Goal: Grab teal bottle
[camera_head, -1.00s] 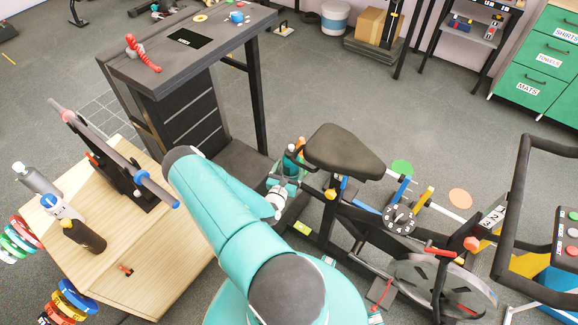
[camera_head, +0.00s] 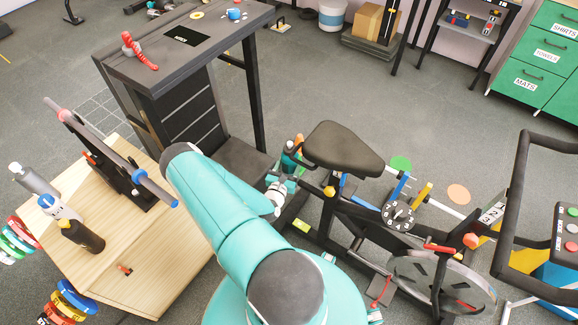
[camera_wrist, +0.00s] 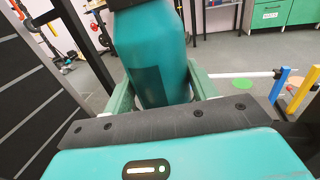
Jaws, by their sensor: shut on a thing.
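The teal bottle (camera_wrist: 155,60) stands large in the middle of the wrist view, with a dark top cut off by the upper edge. My gripper (camera_wrist: 160,88) has one pale green finger on each side of it and is shut on the bottle. In the head view my gripper (camera_head: 280,185) is small, at the end of my teal arm, just left of the bike seat. The bottle shows there only as a small teal patch (camera_head: 289,164), partly hidden. I cannot tell from these views whether the bottle's base touches anything.
An exercise bike's black seat (camera_head: 342,148) is close to the right of my gripper. A dark desk (camera_head: 190,60) stands behind to the left. A wooden table (camera_head: 165,255) with bottles and a rack is at left. Open grey floor lies behind the bike.

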